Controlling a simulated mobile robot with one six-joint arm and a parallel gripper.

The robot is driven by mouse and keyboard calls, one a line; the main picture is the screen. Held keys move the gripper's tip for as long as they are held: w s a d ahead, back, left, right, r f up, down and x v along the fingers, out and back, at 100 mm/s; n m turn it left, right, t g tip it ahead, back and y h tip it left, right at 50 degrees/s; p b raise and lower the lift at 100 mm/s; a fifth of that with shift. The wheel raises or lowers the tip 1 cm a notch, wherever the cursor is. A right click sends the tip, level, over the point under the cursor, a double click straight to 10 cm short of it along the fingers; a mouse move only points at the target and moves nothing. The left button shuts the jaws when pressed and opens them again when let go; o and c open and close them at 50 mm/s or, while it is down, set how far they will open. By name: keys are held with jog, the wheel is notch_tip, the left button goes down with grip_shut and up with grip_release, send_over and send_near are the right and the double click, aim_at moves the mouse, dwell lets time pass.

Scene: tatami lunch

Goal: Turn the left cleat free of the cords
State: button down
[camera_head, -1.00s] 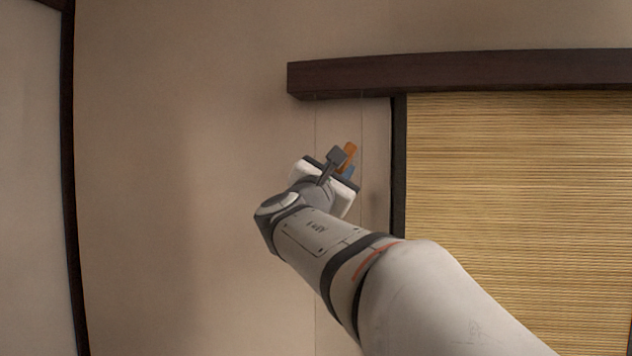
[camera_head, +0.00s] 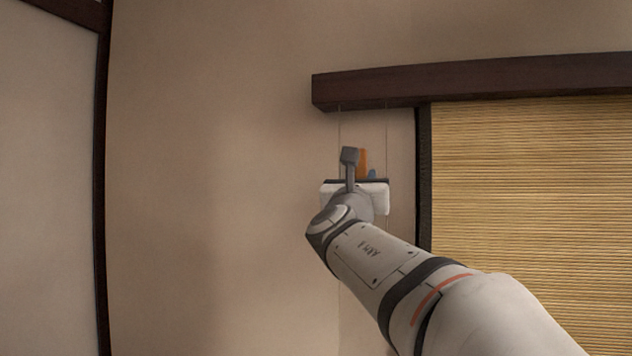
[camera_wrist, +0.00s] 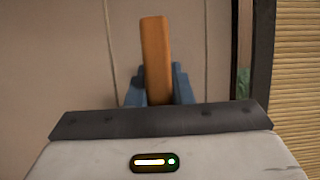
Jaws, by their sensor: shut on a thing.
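The cleat (camera_wrist: 155,50) is an orange-brown wooden bar. In the wrist view it stands nearly upright, tilted very slightly, between the blue fingers of my gripper (camera_wrist: 157,88), which is shut on it. In the head view the upper part of the cleat (camera_head: 362,162) shows above my gripper (camera_head: 367,175). Two thin cords hang on the wall, the left cord (camera_wrist: 113,50) and the right cord (camera_wrist: 205,45), one on each side of the cleat. The visible part of the cleat is apart from both. Its lower end is hidden by my gripper.
A dark wooden beam (camera_head: 470,82) runs above, and the cords hang from near its left end. A bamboo blind (camera_head: 540,200) in a dark frame (camera_head: 424,175) is close on the right. Bare plaster wall (camera_head: 210,180) is clear to the left.

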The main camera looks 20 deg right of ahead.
jog(key=shift+r, duration=0.2)
jog(key=c, duration=1.3)
grip_release()
jog(key=shift+f, duration=0.15)
jog(key=b+v, duration=0.1)
jog(key=v, duration=0.7)
